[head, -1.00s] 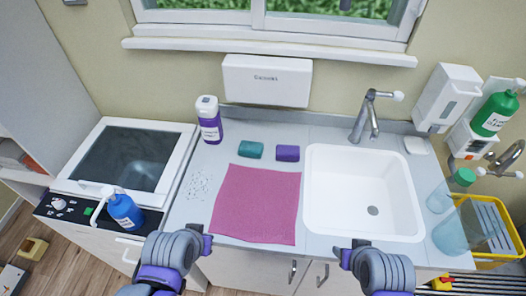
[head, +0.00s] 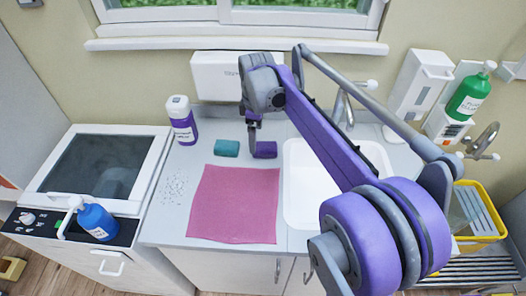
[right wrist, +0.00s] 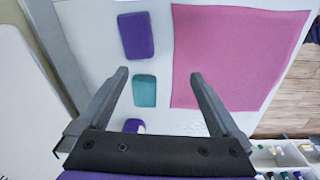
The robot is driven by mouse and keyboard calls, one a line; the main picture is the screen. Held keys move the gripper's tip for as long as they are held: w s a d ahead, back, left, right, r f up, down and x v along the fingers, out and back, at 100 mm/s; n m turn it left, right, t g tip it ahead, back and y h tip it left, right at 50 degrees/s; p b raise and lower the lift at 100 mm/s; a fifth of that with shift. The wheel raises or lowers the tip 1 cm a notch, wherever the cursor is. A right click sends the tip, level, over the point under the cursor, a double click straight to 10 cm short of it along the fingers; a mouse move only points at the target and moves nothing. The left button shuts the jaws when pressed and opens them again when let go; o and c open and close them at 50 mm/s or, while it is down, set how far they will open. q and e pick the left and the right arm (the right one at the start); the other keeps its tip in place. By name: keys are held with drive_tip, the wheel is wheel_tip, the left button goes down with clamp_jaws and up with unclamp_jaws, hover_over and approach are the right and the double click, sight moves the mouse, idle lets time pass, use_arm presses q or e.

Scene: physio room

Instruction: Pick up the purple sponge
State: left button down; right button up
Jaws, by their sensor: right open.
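The purple sponge (head: 265,149) lies on the counter, left of the sink; in the head view my right gripper covers part of its left end. In the right wrist view the purple sponge (right wrist: 136,35) is fully seen, beyond the fingertips. The teal sponge (head: 227,148) lies to its left; in the right wrist view the teal sponge (right wrist: 144,90) shows between the fingers. My right gripper (head: 252,140) points down near the two sponges; in the right wrist view it (right wrist: 159,75) is open with nothing held. My left gripper is not in view.
A pink cloth (head: 234,205) lies in front of the sponges. A white bottle with purple label (head: 182,122) stands left of them. The white sink (head: 303,190) is to the right, partly hidden by my arm. The wall dispenser (head: 212,78) is behind.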

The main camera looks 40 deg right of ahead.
drive_tip(key=n+g, duration=0.1)
drive_tip(key=n, duration=0.1)
hover_over(265, 146)
drive_tip(key=f, duration=0.2)
wheel_tip(265, 146, down, 10)
drive_tip(key=shift+r+b, duration=0.1)
drive_tip(key=shift+b, duration=0.25)
drive_tip(key=c, duration=1.3)
wheel_tip(265, 146, up, 10)
drive_tip(key=shift+r, duration=0.1)
